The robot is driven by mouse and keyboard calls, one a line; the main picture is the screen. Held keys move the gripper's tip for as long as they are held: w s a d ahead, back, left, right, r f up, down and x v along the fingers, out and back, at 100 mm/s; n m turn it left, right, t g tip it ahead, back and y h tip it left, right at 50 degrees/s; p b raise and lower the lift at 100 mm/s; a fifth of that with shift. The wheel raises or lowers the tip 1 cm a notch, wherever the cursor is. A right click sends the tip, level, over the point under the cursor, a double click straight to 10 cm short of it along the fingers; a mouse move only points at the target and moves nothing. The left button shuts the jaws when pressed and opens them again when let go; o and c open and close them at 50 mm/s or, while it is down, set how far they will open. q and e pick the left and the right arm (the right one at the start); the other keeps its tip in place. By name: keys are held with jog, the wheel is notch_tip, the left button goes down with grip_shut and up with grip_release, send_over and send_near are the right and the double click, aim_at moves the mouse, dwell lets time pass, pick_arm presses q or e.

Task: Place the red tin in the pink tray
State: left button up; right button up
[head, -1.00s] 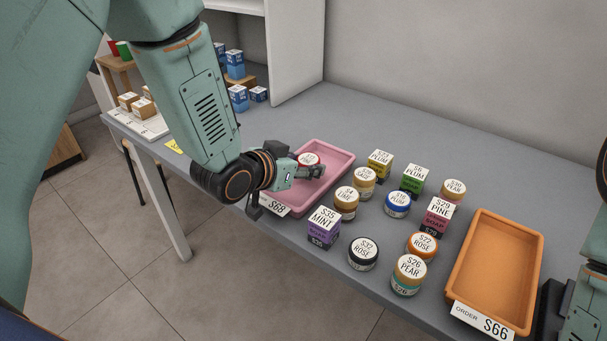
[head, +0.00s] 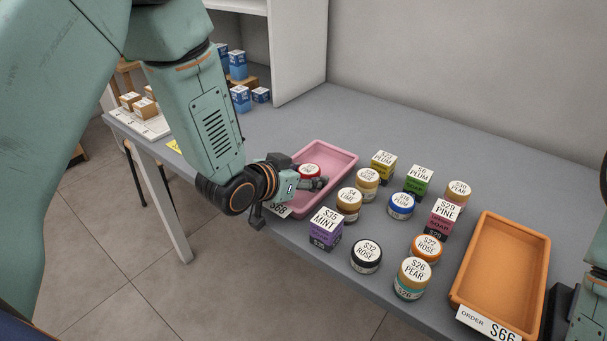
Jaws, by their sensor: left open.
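The red tin (head: 309,171), with a white lid, is inside the pink tray (head: 343,163) on the grey counter. My left gripper (head: 318,183) is open over the tray, with its fingers close beside the tin. Part of the tin is hidden behind the fingers, and I cannot tell whether they touch it. The near left part of the tray is hidden by my left wrist. Part of my right arm shows at the right edge, but its gripper is out of view.
Several tins and boxes stand right of the pink tray, including a purple mint box (head: 325,229) and a yellow plum box (head: 382,165). An orange tray (head: 540,262) lies at the right. The back of the counter (head: 400,125) is clear. A white shelf (head: 299,50) stands behind.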

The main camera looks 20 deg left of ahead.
pick_arm(q)
jog(key=shift+r, duration=0.25)
jog(key=p+v, duration=0.3)
jog(key=v, duration=0.7)
jog(key=shift+s+a+r, duration=0.15)
jog(key=shift+v, duration=0.8)
jog(key=shift+s, duration=0.1)
